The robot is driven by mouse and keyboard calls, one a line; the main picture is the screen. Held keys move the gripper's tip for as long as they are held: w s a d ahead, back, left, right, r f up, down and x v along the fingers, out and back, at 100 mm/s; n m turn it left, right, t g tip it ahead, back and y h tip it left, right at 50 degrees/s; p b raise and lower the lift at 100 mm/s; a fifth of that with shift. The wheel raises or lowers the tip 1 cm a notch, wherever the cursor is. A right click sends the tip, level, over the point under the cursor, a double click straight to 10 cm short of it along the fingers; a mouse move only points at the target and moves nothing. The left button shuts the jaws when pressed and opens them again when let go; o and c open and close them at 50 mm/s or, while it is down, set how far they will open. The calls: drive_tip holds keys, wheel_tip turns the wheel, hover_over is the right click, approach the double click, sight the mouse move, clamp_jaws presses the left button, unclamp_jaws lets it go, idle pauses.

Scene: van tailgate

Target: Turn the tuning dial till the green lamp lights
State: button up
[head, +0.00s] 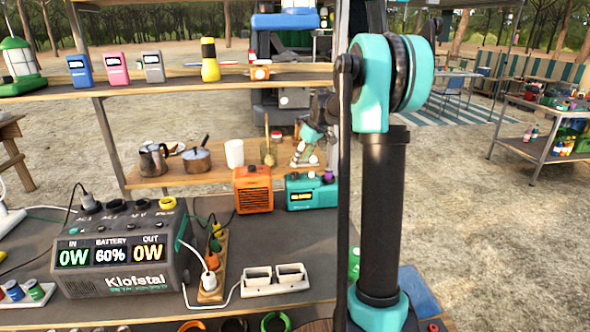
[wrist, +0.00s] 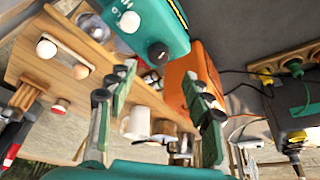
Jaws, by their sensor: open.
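A teal radio (head: 312,193) with a small lit amber display stands at the back of the counter, right of an orange box. A purple knob (head: 328,177) sits at its upper right. In the wrist view the teal radio (wrist: 145,22) is at the top, tilted, with a pale knob (wrist: 129,22) and a dark knob (wrist: 157,53). I cannot tell which knob is the tuning dial. No lit green lamp can be made out. My gripper (head: 305,150) is above and behind the radio; in the wrist view its fingers (wrist: 158,103) are open, empty and apart from the knobs.
The orange box (head: 253,190) stands close beside the radio.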

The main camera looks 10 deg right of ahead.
sight(295, 173)
drive_tip(key=shift+x, duration=3.75)
drive_tip(key=shift+w+r, duration=0.1)
drive_tip(key=shift+w, duration=0.1)
drive_tip(key=shift+c, duration=0.6)
drive_tip(key=c, duration=1)
drive_tip(key=shift+a+m+t+h, duration=0.1)
drive_tip(key=shift+m+t+h, duration=0.4)
drive_tip(key=shift+m, duration=1.4)
drive_tip(key=shift+c, duration=0.2)
drive_tip(key=o, duration=1.2)
drive_tip(key=shift+c, duration=0.2)
